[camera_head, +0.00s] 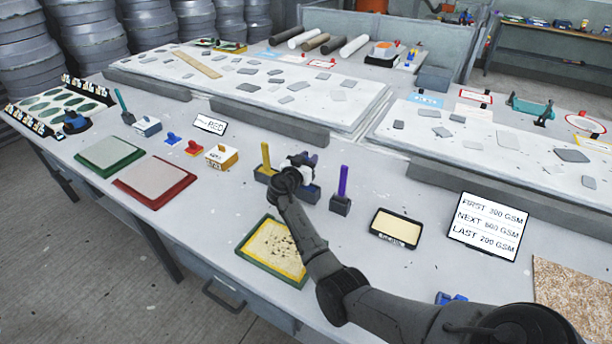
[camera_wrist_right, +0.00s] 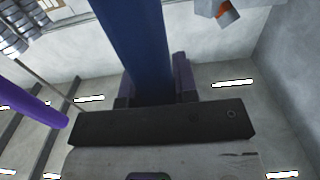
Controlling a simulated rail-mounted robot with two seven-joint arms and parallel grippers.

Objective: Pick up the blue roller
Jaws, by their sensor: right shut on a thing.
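The blue roller's handle (camera_wrist_right: 135,45) fills the upper middle of the right wrist view, running up between the two fingers. My right gripper (camera_wrist_right: 155,88) is shut on this handle. In the head view the right gripper (camera_head: 300,162) is over the row of stands, between the yellow handle (camera_head: 265,155) and the purple handle (camera_head: 342,180). A dark stand (camera_head: 309,194) shows just below it. The gripper hides most of the blue roller there, and I cannot tell whether it is clear of its stand. My left gripper is not in view.
The purple handle (camera_wrist_right: 35,105) is close at the left in the wrist view. A green-framed yellow tray (camera_head: 246,253) lies under my right forearm. A black tray (camera_head: 374,232) and a sign (camera_head: 489,226) stand to the right. Open bench lies between.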

